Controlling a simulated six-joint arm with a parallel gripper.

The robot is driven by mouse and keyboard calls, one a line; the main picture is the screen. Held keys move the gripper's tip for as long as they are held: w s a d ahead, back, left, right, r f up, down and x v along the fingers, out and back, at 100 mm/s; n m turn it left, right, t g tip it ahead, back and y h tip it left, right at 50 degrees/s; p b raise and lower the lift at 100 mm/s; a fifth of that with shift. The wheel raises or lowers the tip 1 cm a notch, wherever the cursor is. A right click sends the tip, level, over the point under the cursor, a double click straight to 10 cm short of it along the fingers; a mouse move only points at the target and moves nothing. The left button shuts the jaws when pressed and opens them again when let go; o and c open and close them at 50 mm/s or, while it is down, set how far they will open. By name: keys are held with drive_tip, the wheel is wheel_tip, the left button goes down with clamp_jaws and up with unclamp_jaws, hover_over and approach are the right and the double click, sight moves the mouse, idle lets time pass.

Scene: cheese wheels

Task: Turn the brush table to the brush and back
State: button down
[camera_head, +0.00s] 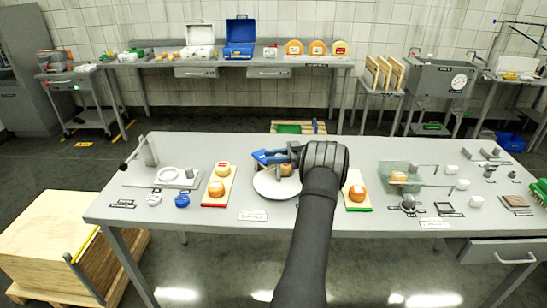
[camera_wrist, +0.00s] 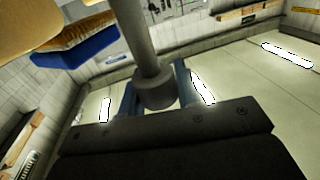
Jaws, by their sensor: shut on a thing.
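The brush table, a round white disc (camera_head: 272,189), stands at the middle of the grey bench, with an orange cheese wheel (camera_head: 286,169) on it. The blue brush (camera_head: 265,157) is at its back left; it also shows with tan bristles in the wrist view (camera_wrist: 85,50), close to a yellowish shape at the upper left. My gripper (camera_head: 293,150) is over the back right of the disc. In the wrist view its two blue fingers (camera_wrist: 157,88) are shut on a grey knob on a post (camera_wrist: 143,38). The arm hides the disc's right part.
Boards with cheese wheels lie left (camera_head: 219,186) and right (camera_head: 356,190) of the disc. A greenish clear tray (camera_head: 396,168) is further right, with small blocks beyond it. White and blue round pots (camera_head: 182,201) stand at the left. The bench front is mostly clear.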

idle(0.5)
drive_tip(key=c, duration=1.1)
unclamp_jaws()
drive_tip(key=shift+o, duration=0.2)
